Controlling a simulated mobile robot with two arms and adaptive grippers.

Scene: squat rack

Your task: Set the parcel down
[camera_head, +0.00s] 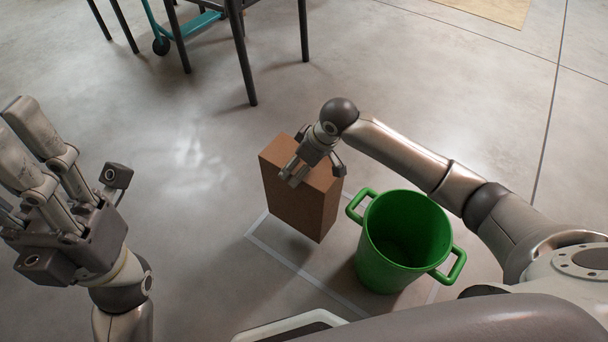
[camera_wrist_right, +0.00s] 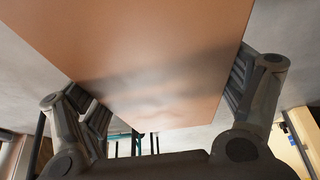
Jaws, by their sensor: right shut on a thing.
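The parcel is a brown box (camera_head: 301,200), upright and slightly turned, near the middle of the head view. My right gripper (camera_head: 312,163) is shut on its top part, with fingers on either side. In the right wrist view the parcel (camera_wrist_right: 140,60) fills the upper middle between the two fingers (camera_wrist_right: 165,100). A shadow lies by its lower end; whether the parcel touches the floor I cannot tell. My left gripper (camera_head: 75,165) is at the left of the head view, open and empty, fingers spread upward.
A green two-handled bucket (camera_head: 370,260) stands just right of the parcel. A pale taped outline (camera_head: 290,263) marks the floor below the parcel. Dark table legs (camera_head: 240,55) and a teal wheeled frame (camera_head: 160,40) are at the back. The floor left of the parcel is clear.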

